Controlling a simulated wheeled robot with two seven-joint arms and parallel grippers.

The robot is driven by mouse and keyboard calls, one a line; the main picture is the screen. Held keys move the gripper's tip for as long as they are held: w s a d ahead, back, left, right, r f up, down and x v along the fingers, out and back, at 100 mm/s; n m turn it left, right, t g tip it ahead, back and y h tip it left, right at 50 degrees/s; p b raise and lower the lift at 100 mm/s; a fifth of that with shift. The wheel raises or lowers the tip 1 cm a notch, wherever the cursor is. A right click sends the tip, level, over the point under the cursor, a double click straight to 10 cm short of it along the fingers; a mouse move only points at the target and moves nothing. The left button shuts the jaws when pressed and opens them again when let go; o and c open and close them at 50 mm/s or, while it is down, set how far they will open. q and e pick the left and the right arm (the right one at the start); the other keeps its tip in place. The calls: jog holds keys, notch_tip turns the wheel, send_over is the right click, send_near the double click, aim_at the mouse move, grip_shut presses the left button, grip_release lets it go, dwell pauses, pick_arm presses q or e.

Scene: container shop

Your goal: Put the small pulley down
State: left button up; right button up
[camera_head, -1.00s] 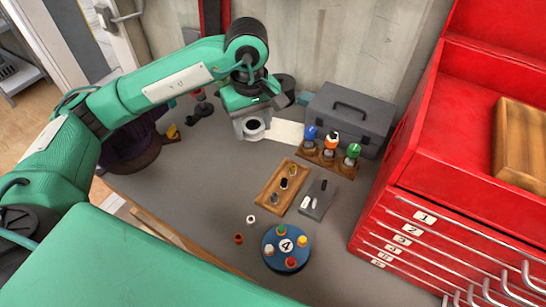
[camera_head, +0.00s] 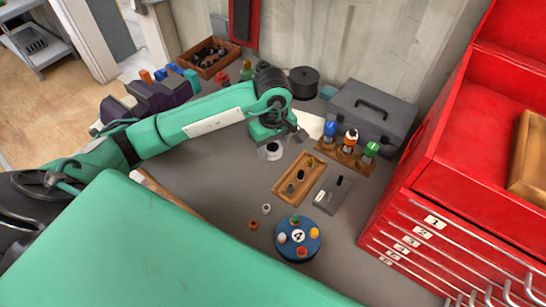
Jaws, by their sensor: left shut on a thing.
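My left gripper (camera_head: 272,151) reaches in from the left and is over the grey worktop, just behind and left of the wooden tray. It points down and is shut on a small round dark-centred thing, which I take for the small pulley (camera_head: 273,147). The gripper hides most of it, and I cannot tell whether it touches the worktop. My right gripper is not in view.
The wooden tray (camera_head: 279,191) holds several small parts, beside a grey block (camera_head: 334,206). A blue disc marked 4 (camera_head: 297,254) stands in front. Behind are a screwdriver rack (camera_head: 349,160), grey toolbox (camera_head: 384,120) and black spool (camera_head: 304,83). A red cabinet (camera_head: 420,190) bounds the right.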

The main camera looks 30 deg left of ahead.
aim_at(273, 169)
pick_arm(q)
notch_tip(273, 169, down, 2)
jog(key=shift+f+p, duration=0.25)
jog(key=shift+p, duration=0.05)
jog(key=shift+f, duration=0.5)
notch_tip(273, 169, down, 4)
jog(key=shift+r+p, duration=0.25)
jog(key=shift+p, duration=0.4)
jog(key=shift+f, duration=0.1)
jog(key=o, duration=0.6)
jog(key=shift+f+b, duration=0.1)
jog(key=shift+b, duration=0.2)
jog(key=o, duration=0.4)
